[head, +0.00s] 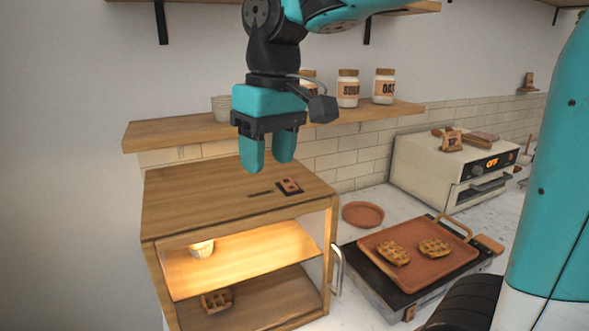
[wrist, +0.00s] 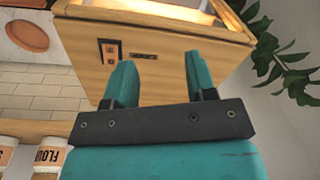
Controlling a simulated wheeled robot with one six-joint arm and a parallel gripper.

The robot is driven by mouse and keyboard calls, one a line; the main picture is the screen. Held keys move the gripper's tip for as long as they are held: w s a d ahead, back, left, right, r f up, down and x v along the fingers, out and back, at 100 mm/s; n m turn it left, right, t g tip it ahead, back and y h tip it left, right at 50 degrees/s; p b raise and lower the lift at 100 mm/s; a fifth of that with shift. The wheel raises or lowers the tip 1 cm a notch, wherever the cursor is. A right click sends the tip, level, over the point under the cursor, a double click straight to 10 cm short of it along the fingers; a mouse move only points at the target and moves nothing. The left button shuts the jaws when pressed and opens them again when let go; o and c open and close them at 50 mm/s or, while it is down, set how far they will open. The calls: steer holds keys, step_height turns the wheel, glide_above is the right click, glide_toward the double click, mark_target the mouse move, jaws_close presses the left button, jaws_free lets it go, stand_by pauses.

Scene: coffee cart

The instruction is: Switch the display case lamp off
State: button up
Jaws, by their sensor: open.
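The wooden display case (head: 215,195) stands at the left in the head view, with its front open and a warm lit interior, so the lamp is on. On its top is a small dark switch plate (head: 289,186) with orange-brown buttons, beside a thin dark slot. The switch plate also shows in the wrist view (wrist: 108,52), to the left of the slot (wrist: 142,56). My gripper (head: 267,166) hangs above the case top, fingers pointing down, open and empty. In the wrist view its fingers (wrist: 158,78) are apart over the case top. They do not appear to touch the switch.
A wooden shelf (head: 175,132) with several jars runs behind my gripper. A tray (head: 418,262) with waffles sits on a dark plate at the right, near a toaster oven (head: 450,165) and a terracotta plate (head: 362,214). A plant (wrist: 285,60) shows in the wrist view.

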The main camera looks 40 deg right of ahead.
steer(key=w+d+r+m, duration=0.4)
steer(key=d+r, duration=0.3)
steer(key=r, duration=0.2)
steer(key=p, duration=0.2)
glide_toward(291, 187)
steer(key=shift+g+h, duration=0.3)
steer(key=shift+h, duration=0.1)
steer(key=f, duration=0.8)
steer(key=shift+w+a, duration=0.25)
steer(key=shift+a, duration=0.05)
